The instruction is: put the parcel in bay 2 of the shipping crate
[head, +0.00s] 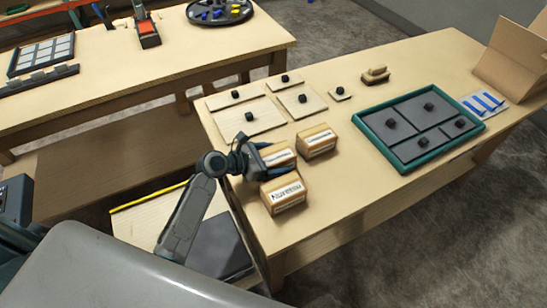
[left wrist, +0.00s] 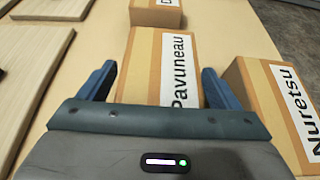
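Three tan parcels with white labels stand on the wooden table. The one labelled "Pavuneau" (left wrist: 160,65) lies between the fingers of my left gripper (head: 274,163); it shows partly hidden in the head view (head: 279,154). The gripper is open, with a finger on each side and small gaps visible to the box. The "Nuretsu" parcel (head: 284,196) stands nearer the front edge and right of the gripper in the left wrist view (left wrist: 285,110). The third parcel (head: 317,142) stands beyond. A teal-rimmed, divided tray (head: 411,168) has dark panels with black knobs; I see no bay numbers. My right gripper is not in view.
Several pale boards with black knobs (head: 250,122) lie behind the parcels. A wooden block piece (head: 376,75), a pad with blue strips (head: 484,103) and an open cardboard box (head: 513,65) are farther right. Bare tabletop separates the parcels from the tray.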

